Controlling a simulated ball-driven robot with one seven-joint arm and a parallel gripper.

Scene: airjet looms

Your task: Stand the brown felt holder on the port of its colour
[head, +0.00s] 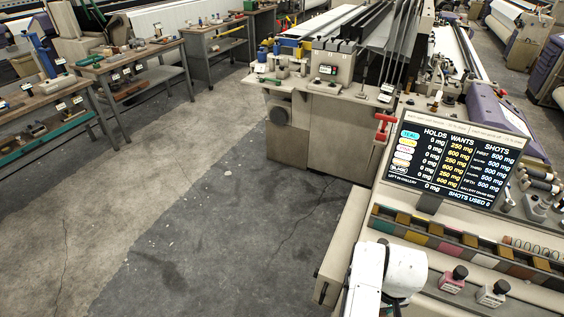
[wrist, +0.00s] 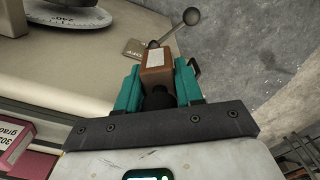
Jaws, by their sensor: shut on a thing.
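My gripper (wrist: 160,84) shows in the wrist view with two teal fingers. It is shut on a brown block-like piece with a pale top face, which looks like the brown felt holder (wrist: 157,76). A dark round part shows behind the piece, between the fingers. In the head view my white arm is at the bottom and the gripper cannot be made out. A rack (head: 450,247) there carries a row of coloured fronts, among them green, yellow, pink, white and reddish brown. I cannot tell which one is the brown port.
A dial scale (wrist: 75,14) stands at upper left. Open floor (head: 190,230) is at left.

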